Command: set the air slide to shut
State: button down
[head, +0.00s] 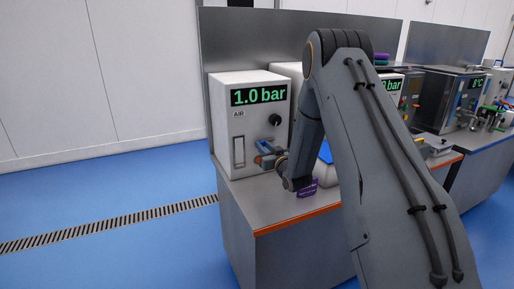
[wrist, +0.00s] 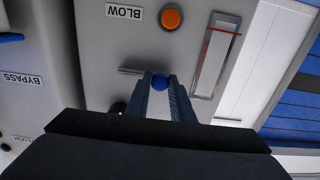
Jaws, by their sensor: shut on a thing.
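The air box (head: 222,95) is a pale cabinet with a green 1.0 bar display and an AIR label. In the wrist view, which is upside down, its front (wrist: 100,55) carries a short horizontal slot (wrist: 130,71) with a blue round knob (wrist: 159,83) at the slot's right end in that picture. My gripper (wrist: 160,79) is shut on this knob, one finger on each side. In the head view my gripper (head: 268,148) is at the lower front of the box, and the knob is hidden there.
An orange button (wrist: 171,18) labelled BLOW and a clear gauge tube (wrist: 217,55) with a red line sit close to the slot. A black dial (head: 275,120) is above my gripper. A panel marked BYPASS (wrist: 22,75) is beside the box. Blue floor lies open at left.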

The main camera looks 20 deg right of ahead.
jog(key=c, duration=1.5)
grip_release()
jog(key=shift+s+a, duration=0.1)
jog(key=shift+a, duration=0.05)
jog(key=shift+c, duration=0.2)
jog(key=shift+a, duration=0.1)
jog(key=s+d+b, duration=0.1)
jog(key=s+b, duration=0.1)
jog(key=s, duration=0.5)
jog(key=shift+s, duration=0.4)
jog(key=s+a+f+g+h, duration=0.1)
jog(key=s+g, duration=0.4)
jog(key=s, duration=0.8)
jog(key=s+a+f+m+g, duration=0.1)
jog(key=s+a+g, duration=0.3)
jog(key=s, duration=0.9)
jog(key=s+a+f+g+h, duration=0.1)
jog(key=s+a+g, duration=0.2)
jog(key=s+g, duration=0.5)
jog(key=s, duration=0.5)
jog(key=shift+f+m+h, duration=0.3)
